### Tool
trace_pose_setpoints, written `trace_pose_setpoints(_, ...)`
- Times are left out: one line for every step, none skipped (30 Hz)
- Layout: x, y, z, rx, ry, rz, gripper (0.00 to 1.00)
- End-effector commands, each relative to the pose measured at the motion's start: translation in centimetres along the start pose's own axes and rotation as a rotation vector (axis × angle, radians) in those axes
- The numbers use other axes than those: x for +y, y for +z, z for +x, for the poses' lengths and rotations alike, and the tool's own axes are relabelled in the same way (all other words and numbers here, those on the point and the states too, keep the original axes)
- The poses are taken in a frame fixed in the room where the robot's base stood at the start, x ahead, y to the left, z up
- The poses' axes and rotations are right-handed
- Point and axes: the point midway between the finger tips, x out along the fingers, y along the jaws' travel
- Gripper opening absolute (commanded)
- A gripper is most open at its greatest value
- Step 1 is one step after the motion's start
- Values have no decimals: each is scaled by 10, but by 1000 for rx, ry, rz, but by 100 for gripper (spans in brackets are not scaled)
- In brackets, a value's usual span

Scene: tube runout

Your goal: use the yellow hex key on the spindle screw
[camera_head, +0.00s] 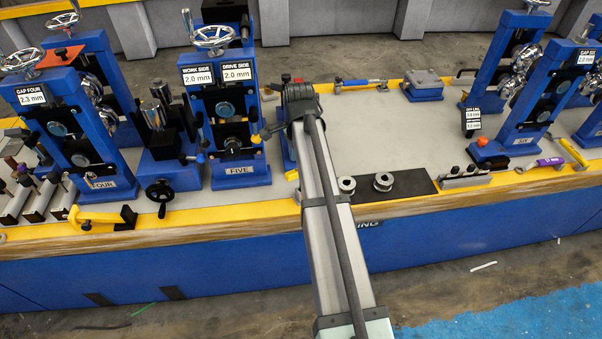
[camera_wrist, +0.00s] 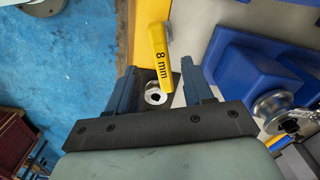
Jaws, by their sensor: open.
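The yellow hex key (camera_wrist: 160,55), marked 8 mm, lies in front of my gripper in the wrist view, its lower end between the finger tips. My gripper (camera_wrist: 160,82) is open, with one blue finger on each side and a gap around the key.
Stand FIVE (camera_head: 238,171) is just left of my gripper. A blue block (camera_wrist: 240,70) and a silver roll (camera_wrist: 271,104) are at right in the wrist view. A yellow tool (camera_head: 105,217) lies at front left. The grey bench top (camera_head: 400,130) is fairly clear right of my arm.

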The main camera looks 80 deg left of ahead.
Motion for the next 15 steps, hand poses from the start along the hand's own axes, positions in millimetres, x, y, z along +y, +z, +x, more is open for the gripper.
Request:
trace_pose_setpoints(0,-1,5,-1,1,0,51)
trace_pose_setpoints(-1,-2,8,-1,2,0,51)
trace_pose_setpoints(-1,-4,13,-1,2,0,51)
trace_pose_setpoints(-2,-5,17,-1,1,0,51)
trace_pose_setpoints(-2,-6,21,0,1,0,51)
trace_pose_setpoints(-2,-7,27,-1,1,0,51)
trace_pose_setpoints(-2,-7,31,-1,2,0,51)
trace_pose_setpoints(-2,-6,35,-1,2,0,51)
trace_pose_setpoints(-2,-6,39,-1,2,0,51)
trace_pose_setpoints(-2,-6,41,0,1,0,51)
trace_pose_setpoints(-2,-6,43,0,1,0,51)
trace_pose_setpoints(-2,-6,45,0,0,0,51)
trace_pose_setpoints(-2,-6,46,0,0,0,51)
trace_pose_setpoints(-2,-6,46,0,0,0,51)
trace_pose_setpoints(-2,-6,46,0,0,0,51)
